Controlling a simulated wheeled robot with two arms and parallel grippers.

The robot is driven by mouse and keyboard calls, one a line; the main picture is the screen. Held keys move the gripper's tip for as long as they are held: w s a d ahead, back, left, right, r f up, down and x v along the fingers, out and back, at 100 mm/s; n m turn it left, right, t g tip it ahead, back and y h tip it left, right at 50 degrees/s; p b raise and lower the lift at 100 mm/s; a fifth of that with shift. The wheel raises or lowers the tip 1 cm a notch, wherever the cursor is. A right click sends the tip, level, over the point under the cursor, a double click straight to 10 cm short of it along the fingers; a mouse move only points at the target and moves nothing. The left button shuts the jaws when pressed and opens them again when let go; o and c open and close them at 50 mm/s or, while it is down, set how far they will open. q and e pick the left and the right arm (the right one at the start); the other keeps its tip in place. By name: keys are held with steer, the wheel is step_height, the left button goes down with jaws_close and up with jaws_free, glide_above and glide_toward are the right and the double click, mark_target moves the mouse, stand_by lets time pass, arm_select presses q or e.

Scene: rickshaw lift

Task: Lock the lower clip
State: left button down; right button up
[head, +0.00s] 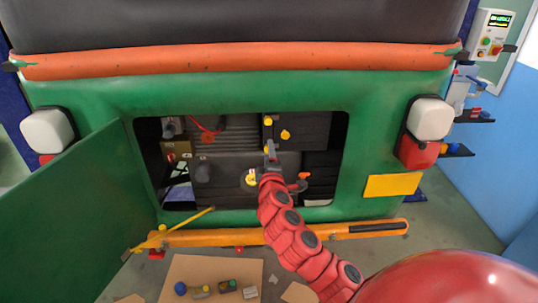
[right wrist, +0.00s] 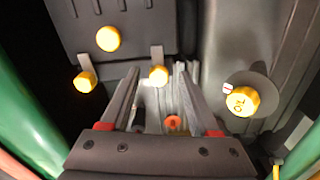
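The lower clip, a grey tab with a yellow knob (right wrist: 158,75), lies between and just past my fingertips in the right wrist view; in the head view its yellow knob (head: 267,150) shows just above my gripper. My right gripper (right wrist: 160,85) is open, with a finger on either side of the clip. I cannot tell whether either finger touches it. In the head view, my right gripper (head: 271,158) reaches into the green vehicle's rear opening. The upper clip's yellow knob (right wrist: 85,80) is to the left in the wrist view. My left gripper is not in view.
The green door (head: 85,210) hangs open on the left. A yellow oil cap (right wrist: 242,101) is close to my right finger. A larger yellow knob (right wrist: 108,38) sits on the dark box. An orange bumper bar (head: 200,238) crosses below the opening. Cardboard (head: 215,270) with small parts lies below.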

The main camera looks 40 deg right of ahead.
steer(key=p+v, duration=0.8)
steer(key=v, duration=0.9)
steer(key=shift+s, duration=0.25)
